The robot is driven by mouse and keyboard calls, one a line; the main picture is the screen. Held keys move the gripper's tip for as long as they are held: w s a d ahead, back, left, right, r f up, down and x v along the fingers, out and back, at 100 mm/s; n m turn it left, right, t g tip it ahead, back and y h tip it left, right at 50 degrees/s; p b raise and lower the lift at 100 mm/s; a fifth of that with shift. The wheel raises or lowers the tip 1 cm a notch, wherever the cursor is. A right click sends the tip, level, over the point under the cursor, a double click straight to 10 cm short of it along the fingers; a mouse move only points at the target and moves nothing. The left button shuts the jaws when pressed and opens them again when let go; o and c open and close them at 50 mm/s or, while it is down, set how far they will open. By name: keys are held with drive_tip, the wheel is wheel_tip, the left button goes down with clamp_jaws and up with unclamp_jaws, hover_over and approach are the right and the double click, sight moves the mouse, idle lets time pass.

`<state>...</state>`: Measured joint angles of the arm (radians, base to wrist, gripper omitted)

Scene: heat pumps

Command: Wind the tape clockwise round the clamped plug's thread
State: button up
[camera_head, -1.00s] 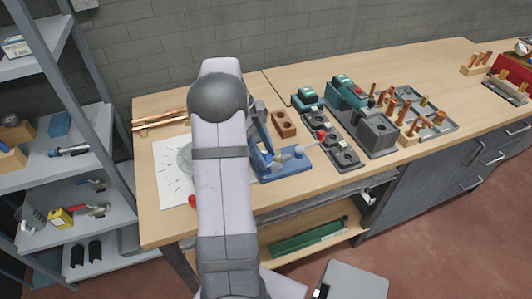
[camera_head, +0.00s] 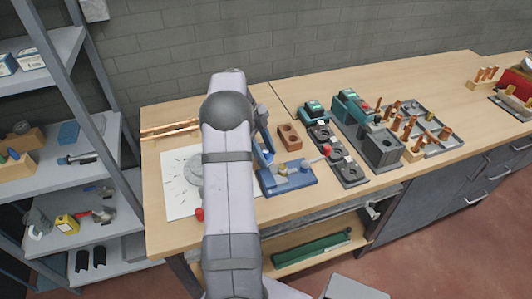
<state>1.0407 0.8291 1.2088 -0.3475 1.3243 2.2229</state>
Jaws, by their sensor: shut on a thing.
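A blue clamp fixture (camera_head: 292,183) stands on the bench just right of my arm, with a blue upright (camera_head: 264,150) at its left and a red-knobbed lever (camera_head: 326,150) at its right. A small brass-coloured piece, which looks like the clamped plug (camera_head: 283,169), sits on the fixture. Its thread is too small to make out. I cannot pick out the tape. My arm crosses the middle of the view, and my gripper is hidden behind it.
A white sheet (camera_head: 178,204) and copper tubes (camera_head: 168,131) lie left. Shelves (camera_head: 90,150) stand at far left.

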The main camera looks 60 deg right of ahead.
drive_tip(key=shift+s+f, duration=0.1)
drive_tip(key=shift+s, duration=0.05)
drive_tip(key=shift+s+a+b, duration=0.2)
drive_tip(key=shift+s+b, duration=0.15)
drive_tip(key=shift+s, duration=0.25)
drive_tip(key=shift+s+d+p, duration=0.1)
drive_tip(key=shift+d+p, duration=0.5)
drive_tip(key=shift+d, duration=0.45)
drive_tip(key=shift+s, duration=0.1)
drive_tip(key=shift+s+d+p, duration=0.3)
drive_tip(key=shift+s+d, duration=0.15)
drive_tip(key=shift+d, duration=0.25)
